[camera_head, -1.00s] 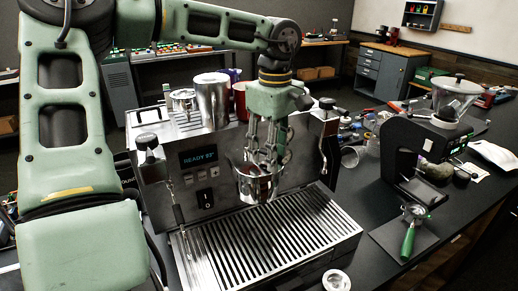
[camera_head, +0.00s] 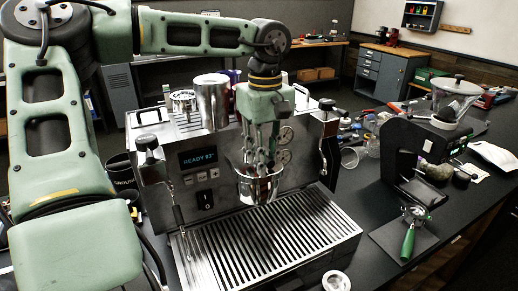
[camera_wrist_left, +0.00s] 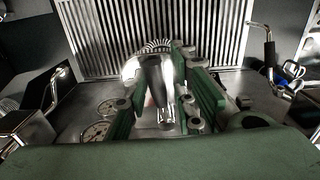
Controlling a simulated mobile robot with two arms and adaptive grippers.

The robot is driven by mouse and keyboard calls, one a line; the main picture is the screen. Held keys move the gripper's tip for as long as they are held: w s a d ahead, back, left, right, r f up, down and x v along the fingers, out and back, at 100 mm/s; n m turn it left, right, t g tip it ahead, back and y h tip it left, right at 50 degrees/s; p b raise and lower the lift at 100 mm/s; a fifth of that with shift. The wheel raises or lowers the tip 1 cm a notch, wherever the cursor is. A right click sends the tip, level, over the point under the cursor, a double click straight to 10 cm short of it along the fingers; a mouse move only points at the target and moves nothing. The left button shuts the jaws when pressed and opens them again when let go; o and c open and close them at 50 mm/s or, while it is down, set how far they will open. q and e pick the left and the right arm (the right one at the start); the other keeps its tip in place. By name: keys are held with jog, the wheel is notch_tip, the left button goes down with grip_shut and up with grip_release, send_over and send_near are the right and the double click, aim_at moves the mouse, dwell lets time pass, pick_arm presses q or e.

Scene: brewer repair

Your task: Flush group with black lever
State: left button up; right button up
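The espresso machine (camera_head: 215,230) stands on the dark counter, its display lit with "READY" and a number. Its chrome group (camera_head: 258,188) is at the front, above the drip grate; it also shows in the left wrist view (camera_wrist_left: 150,72). My left gripper (camera_head: 262,160) points down at the group and partly covers it. In the left wrist view its green fingers (camera_wrist_left: 168,105) stand apart, with chrome parts showing between and beyond them. I cannot tell whether they touch the group. I cannot make out the black lever; the gripper may hide it. My right gripper is out of view.
A green-handled portafilter (camera_head: 408,240) lies on a dark mat to the right, in front of the grinder (camera_head: 420,145). A metal canister (camera_head: 212,100) stands on the machine top. Black-topped knobs (camera_head: 147,145) flank the machine. The drip grate (camera_head: 270,240) is clear.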

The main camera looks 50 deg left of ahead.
pick_arm(q)
jog(key=shift+s+a+m, duration=0.2)
jog(key=shift+s+m, duration=0.35)
jog(key=shift+m, duration=0.3)
jog(key=shift+s+a+m, duration=0.2)
jog(key=shift+s+m, duration=0.3)
jog(key=shift+m, duration=0.35)
jog(key=shift+s+a+m, duration=0.45)
jog(key=shift+s+m, duration=0.15)
jog(key=shift+m, duration=0.4)
dwell(0.7)
jog(key=w+n, duration=0.1)
jog(key=w+d+n, duration=0.1)
jog(key=n, duration=0.2)
jog(key=shift+w+d+n, duration=0.3)
jog(key=shift+w+d, duration=0.05)
jog(key=shift+w, duration=0.05)
jog(key=shift+w+d+n, duration=0.15)
jog(key=shift+w+n, duration=0.65)
jog(key=shift+n, duration=0.3)
jog(key=shift+w+d+n, duration=0.1)
jog(key=shift+w+n, duration=0.65)
jog(key=shift+n, duration=0.35)
jog(key=o, duration=0.4)
